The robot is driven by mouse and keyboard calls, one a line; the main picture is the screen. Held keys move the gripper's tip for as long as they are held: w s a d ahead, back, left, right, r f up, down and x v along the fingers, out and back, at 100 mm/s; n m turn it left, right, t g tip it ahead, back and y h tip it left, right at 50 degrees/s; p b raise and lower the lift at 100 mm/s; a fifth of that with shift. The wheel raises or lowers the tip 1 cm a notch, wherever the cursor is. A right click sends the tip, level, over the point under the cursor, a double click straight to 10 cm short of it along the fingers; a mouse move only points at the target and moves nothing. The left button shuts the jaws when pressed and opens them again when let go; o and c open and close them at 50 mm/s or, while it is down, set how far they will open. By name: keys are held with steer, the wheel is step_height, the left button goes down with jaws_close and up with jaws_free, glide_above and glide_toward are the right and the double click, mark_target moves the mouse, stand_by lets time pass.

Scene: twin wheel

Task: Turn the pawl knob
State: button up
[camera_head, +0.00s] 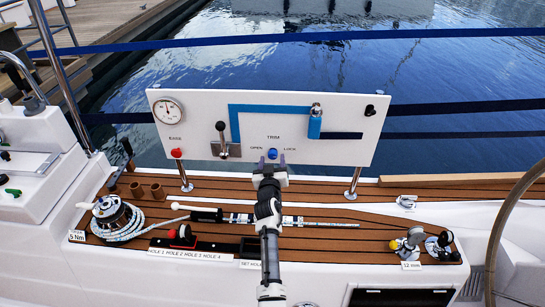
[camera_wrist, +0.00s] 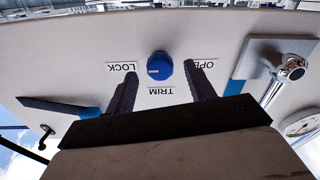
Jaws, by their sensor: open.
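The blue round knob (camera_head: 272,154) sits on the white upright panel (camera_head: 350,110), between the words OPEN and LOCK and below TRIM. I take it for the pawl knob. In the wrist view, which is upside down, the knob (camera_wrist: 159,66) shows a small white mark on its side toward the LOCK label (camera_wrist: 122,67). My gripper (camera_head: 271,162) is just in front of the panel. Its two dark fingers are spread, and in the wrist view the knob appears between the fingertips (camera_wrist: 160,70), with gaps on both sides. I cannot tell how far the tips are from the panel.
A lever with a black ball (camera_head: 221,127) is left of the knob, with a red button (camera_head: 177,153) and gauge (camera_head: 168,110) beyond. Blue track and a chrome fitting (camera_head: 316,110) are above right. A roped winch (camera_head: 113,212) and a handled rod (camera_head: 215,215) are on deck.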

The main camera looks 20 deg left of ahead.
steer(key=shift+x, duration=1.05)
steer(key=c, duration=1)
